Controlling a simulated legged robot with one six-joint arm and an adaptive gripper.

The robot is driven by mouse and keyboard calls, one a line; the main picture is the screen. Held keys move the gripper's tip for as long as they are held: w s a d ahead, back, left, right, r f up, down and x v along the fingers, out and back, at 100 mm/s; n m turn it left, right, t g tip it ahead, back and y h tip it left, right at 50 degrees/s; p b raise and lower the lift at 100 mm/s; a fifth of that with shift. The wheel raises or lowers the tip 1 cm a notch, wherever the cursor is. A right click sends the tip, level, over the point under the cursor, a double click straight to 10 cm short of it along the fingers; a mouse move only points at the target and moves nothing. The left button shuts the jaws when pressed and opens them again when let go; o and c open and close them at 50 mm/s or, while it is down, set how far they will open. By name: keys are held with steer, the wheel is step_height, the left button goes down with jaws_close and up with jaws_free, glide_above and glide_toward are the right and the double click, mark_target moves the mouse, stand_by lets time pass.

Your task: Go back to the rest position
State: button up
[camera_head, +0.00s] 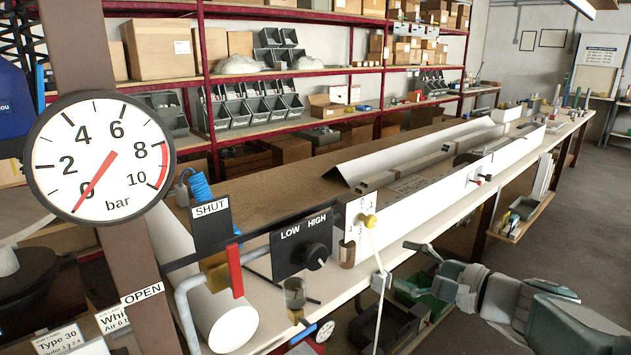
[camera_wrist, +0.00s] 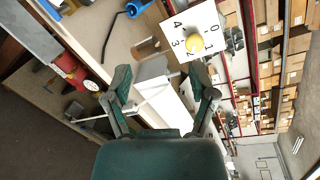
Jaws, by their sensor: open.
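My gripper (camera_head: 402,266) is in the lower right of the head view, its fingers pointing left toward the bench's front edge. In the wrist view my gripper (camera_wrist: 160,85) has its two dark green fingers spread wide, with nothing held between them. Beyond the fingers is a white numbered panel (camera_wrist: 183,30) with a yellow knob (camera_wrist: 195,43). The same yellow knob (camera_head: 369,221) shows in the head view, left of my gripper and apart from it.
A long bench (camera_head: 265,290) runs into the distance. On the left are a pressure gauge (camera_head: 100,155) with its needle near 0, a red valve handle (camera_head: 235,270) and a LOW/HIGH dial (camera_head: 317,256). Shelves with boxes (camera_head: 160,50) stand behind. Open floor (camera_head: 590,200) lies right.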

steer(key=s+a+f+n+g+h, duration=0.4)
steer(key=s+a+f+n+g, duration=0.35)
steer(key=s, duration=0.35)
steer(key=s+d+f+n+h, duration=0.2)
steer(key=s+d+n+h, duration=0.2)
steer(key=s+n+h, duration=0.1)
steer(key=shift+s+f+n+t+h, duration=0.2)
steer(key=shift+s+n+t+h, duration=0.15)
steer(key=shift+n+h, duration=0.75)
